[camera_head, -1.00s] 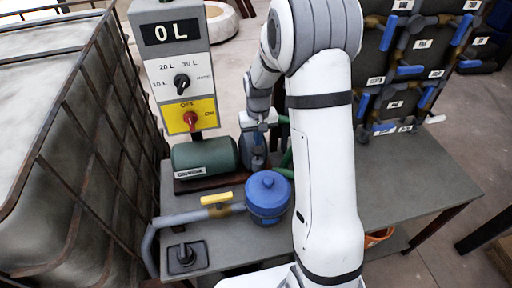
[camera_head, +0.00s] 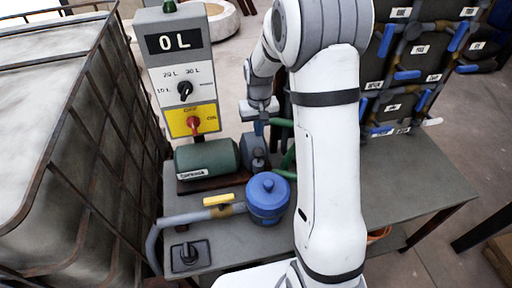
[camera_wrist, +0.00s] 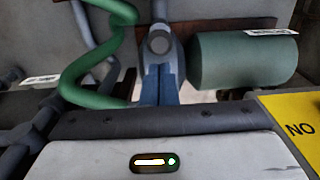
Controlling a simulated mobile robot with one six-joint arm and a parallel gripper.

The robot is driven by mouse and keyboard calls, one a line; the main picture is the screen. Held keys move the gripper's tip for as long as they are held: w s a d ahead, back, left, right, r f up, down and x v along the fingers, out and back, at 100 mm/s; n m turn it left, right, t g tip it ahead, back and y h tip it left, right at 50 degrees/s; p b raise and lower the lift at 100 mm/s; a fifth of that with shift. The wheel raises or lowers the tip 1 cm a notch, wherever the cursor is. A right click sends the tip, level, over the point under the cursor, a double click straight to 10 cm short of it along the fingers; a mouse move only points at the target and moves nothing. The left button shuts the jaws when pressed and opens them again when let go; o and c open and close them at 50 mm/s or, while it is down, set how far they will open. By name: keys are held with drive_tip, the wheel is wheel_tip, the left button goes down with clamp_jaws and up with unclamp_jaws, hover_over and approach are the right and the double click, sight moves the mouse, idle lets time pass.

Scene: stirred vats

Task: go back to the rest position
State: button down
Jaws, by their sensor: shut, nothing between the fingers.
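My gripper (camera_head: 260,128) is in the middle of the head view, above the table and just behind the grey pump head (camera_head: 254,152), left of my white arm. In the wrist view its two blue fingers (camera_wrist: 160,84) lie together and hold nothing. The grey pump head also shows in the wrist view (camera_wrist: 160,42), just past the fingertips. The green motor (camera_head: 207,158) joins the pump head on its left in the head view. My forearm hides part of the table and what lies behind it.
A control box (camera_head: 183,75) reads "0 L" and has a black knob and a red switch. A blue lidded pot (camera_head: 268,197) and a yellow-handled valve (camera_head: 218,200) stand in front. A caged tank (camera_head: 60,130) fills the left. The table's right part (camera_head: 410,180) is clear.

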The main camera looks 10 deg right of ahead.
drive_tip(key=shift+r, duration=0.1)
drive_tip(key=s+r+t, duration=0.2)
drive_tip(key=s+r, duration=1)
drive_tip(key=s+r+t, duration=0.1)
drive_tip(key=s+r, duration=0.2)
drive_tip(key=s, duration=1)
drive_tip(key=shift+s+a+r, duration=0.2)
drive_tip(key=shift+a+r, duration=0.05)
drive_tip(key=shift+r, duration=0.05)
drive_tip(key=c, duration=2.2)
unclamp_jaws()
